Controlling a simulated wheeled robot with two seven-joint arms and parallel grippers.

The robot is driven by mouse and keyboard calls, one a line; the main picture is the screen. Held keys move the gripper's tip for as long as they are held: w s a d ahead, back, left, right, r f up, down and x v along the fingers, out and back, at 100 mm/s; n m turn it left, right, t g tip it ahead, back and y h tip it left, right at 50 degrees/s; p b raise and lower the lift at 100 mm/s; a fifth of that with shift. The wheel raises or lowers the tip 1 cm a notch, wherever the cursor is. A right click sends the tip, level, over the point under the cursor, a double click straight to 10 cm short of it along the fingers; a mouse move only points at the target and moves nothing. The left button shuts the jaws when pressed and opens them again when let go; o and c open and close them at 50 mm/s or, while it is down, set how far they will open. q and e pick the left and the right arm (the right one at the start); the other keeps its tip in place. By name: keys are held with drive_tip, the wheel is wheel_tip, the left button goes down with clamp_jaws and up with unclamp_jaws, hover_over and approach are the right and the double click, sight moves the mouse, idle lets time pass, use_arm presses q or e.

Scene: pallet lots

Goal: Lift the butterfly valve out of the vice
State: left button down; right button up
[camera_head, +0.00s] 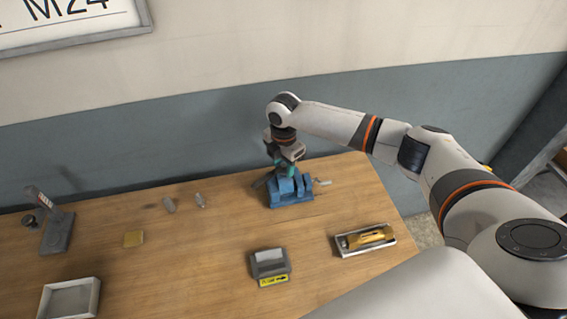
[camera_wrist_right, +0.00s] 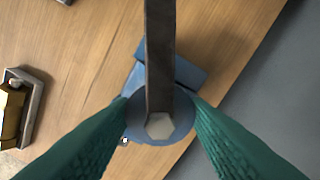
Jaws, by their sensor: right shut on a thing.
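The blue vice (camera_head: 291,196) stands near the back edge of the wooden table. My right gripper (camera_head: 284,168) is directly above it, pointing down, with teal fingers. In the right wrist view the gripper (camera_wrist_right: 160,128) is shut on the butterfly valve (camera_wrist_right: 137,130), one finger on each side of its round blue top. The valve's dark grey lever (camera_wrist_right: 160,60) runs up the picture from a pale hex nut. Part of the blue vice (camera_wrist_right: 186,70) shows behind the lever. The valve's lower part is hidden, so I cannot tell whether it touches the vice jaws. My left gripper is out of view.
The wall is close behind.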

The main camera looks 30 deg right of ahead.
drive_tip(key=shift+d+r+p, duration=0.2)
drive_tip(key=shift+p, duration=0.2)
idle(0.6)
idle(0.3)
wheel_tip(320, 180, up, 10)
drive_tip(key=p, duration=1)
idle(0.9)
